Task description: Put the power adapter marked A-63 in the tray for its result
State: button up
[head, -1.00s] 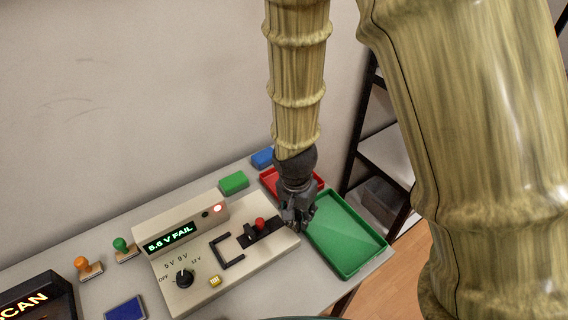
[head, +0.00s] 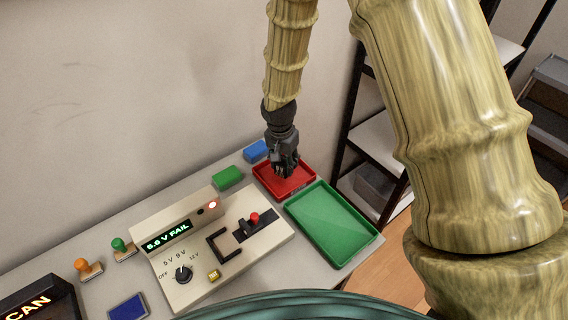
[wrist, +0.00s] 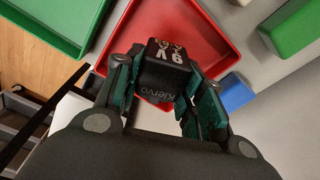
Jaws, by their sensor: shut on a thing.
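My gripper (head: 285,168) is over the red tray (head: 301,189) at the back right of the bench. In the wrist view my gripper (wrist: 158,85) is shut on a black power adapter (wrist: 167,80). Its white print includes "Klervo" and a partly legible mark, upside down; I cannot read the full mark. The red tray also shows beyond it in the wrist view (wrist: 205,35). The green tray (head: 328,216) is empty, nearer the front. The tester (head: 185,243) display reads "5.6 V FAIL" with a light lit beside it. The adapter's height above the tray floor is unclear.
A green block (head: 228,177) and a blue block (head: 256,151) lie left of the red tray. Two stamps, orange (head: 84,266) and green (head: 121,246), and a blue pad (head: 127,308) are at left. A dark shelf (head: 372,145) stands right of the bench.

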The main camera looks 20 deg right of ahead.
aim_at(284, 167)
jog(key=shift+w+d, duration=0.15)
jog(key=shift+w, duration=0.35)
jog(key=shift+f+p, duration=0.6)
jog(key=shift+f, duration=1.15)
jog(key=shift+f, duration=0.1)
jog(key=o, duration=1.2)
jog(key=shift+s+a+r+b, duration=0.2)
jog(key=shift+r+b, duration=0.2)
jog(key=shift+r, duration=1.65)
jog(key=shift+s+a+r+b, duration=0.2)
jog(key=shift+r+b, duration=0.2)
jog(key=shift+r, duration=1.6)
jog(key=shift+s+a+r+b, duration=0.2)
jog(key=shift+r+b, duration=0.2)
jog(key=shift+r, duration=1.65)
